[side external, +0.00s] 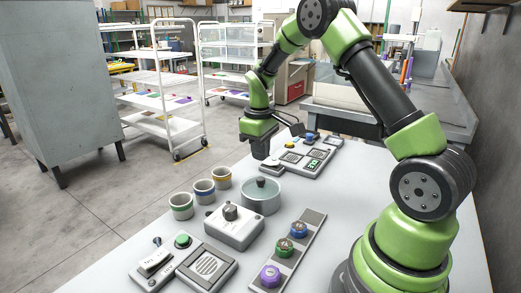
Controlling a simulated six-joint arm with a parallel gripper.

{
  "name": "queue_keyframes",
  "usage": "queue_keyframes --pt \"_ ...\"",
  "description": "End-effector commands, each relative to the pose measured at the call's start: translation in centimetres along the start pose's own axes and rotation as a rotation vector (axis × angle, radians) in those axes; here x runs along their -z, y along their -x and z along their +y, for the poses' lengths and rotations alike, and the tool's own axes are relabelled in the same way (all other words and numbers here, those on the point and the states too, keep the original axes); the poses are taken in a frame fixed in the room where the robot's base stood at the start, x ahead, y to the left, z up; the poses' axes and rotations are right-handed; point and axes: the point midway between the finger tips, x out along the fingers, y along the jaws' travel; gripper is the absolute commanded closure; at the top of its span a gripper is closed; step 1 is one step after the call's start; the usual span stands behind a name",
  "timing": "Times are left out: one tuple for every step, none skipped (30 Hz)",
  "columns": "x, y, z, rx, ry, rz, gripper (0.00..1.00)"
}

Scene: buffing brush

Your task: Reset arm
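My gripper (266,156) hangs from my green and black arm above the far part of the white table (345,200). Its fingers point down and look dark and small, so I cannot tell whether they are open or shut. No held object shows at its tips. The gripper appears above and behind a round glass-like pot with a dark knob (261,196), apart from it as far as this view shows. My arm bends up high and over the right side of the table. No buffing brush can be made out clearly.
Three banded cups (203,192) stand left of the pot. A grey box with a knob (234,227), a panel with a green button (182,240), a strip with coloured knobs (284,247) and a far control panel (310,155) also occupy the table. The front right tabletop is partly clear.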

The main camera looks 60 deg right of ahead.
Motion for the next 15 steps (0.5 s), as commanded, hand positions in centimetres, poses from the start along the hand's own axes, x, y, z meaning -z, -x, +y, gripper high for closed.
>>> queue_keyframes --pt "0.0 -0.2 0.0 0.001 0.000 -0.002 1.00" --pt "0.0 -0.3 0.0 0.001 0.000 -0.002 1.00" --pt "0.0 -0.4 0.0 0.001 0.000 -0.002 1.00" --pt "0.0 -0.5 0.0 0.001 0.000 -0.002 1.00" --pt "0.0 -0.6 0.0 0.001 0.000 -0.002 1.00" --pt "0.0 -0.7 0.0 0.001 0.001 -0.002 1.00" --pt "0.0 -0.8 0.0 0.001 0.001 -0.002 1.00" --pt "0.0 -0.9 0.0 0.001 0.001 -0.002 1.00" --pt "0.0 -1.0 0.0 0.001 0.001 -0.002 1.00" --pt "0.0 -1.1 -0.1 0.001 0.000 -0.002 1.00" --pt "0.0 -1.2 -0.1 0.001 0.000 -0.002 1.00" --pt "0.0 -1.3 -0.1 0.001 0.000 -0.001 1.00" --pt "0.0 -1.4 -0.1 0.001 0.001 -0.001 1.00" --pt "0.0 -1.5 -0.1 0.000 0.000 -0.001 1.00" --pt "0.0 -1.6 -0.1 0.001 0.000 -0.001 1.00"
